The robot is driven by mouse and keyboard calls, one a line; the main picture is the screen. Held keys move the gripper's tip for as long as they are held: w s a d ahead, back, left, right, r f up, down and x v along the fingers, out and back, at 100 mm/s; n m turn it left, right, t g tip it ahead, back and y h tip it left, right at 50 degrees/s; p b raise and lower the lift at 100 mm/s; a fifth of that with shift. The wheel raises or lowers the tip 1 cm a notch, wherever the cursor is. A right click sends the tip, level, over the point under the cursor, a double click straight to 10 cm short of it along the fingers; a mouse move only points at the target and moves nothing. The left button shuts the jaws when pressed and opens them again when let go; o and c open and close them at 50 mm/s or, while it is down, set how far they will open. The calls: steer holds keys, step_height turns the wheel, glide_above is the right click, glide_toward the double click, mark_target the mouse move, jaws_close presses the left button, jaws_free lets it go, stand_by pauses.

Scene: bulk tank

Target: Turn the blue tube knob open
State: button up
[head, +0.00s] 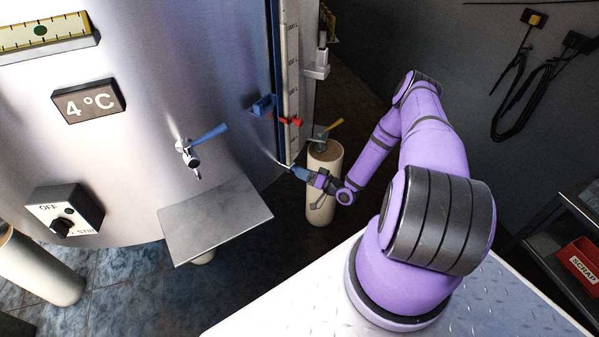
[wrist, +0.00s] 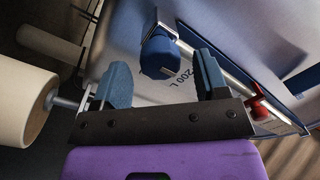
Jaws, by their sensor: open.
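The blue tube knob (wrist: 160,57) is a round dark-blue piece on a bracket, in front of the pale tank wall in the wrist view. In the wrist view the knob shows beyond and between the fingertips, with no visible contact.
A yellow-handled valve (head: 330,130) tops a cream post (head: 322,190). A blue-handled tap (head: 205,135) and steel shelf (head: 215,220) stand left.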

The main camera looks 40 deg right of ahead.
steer(key=shift+x, duration=1.4)
steer(key=c, duration=0.9)
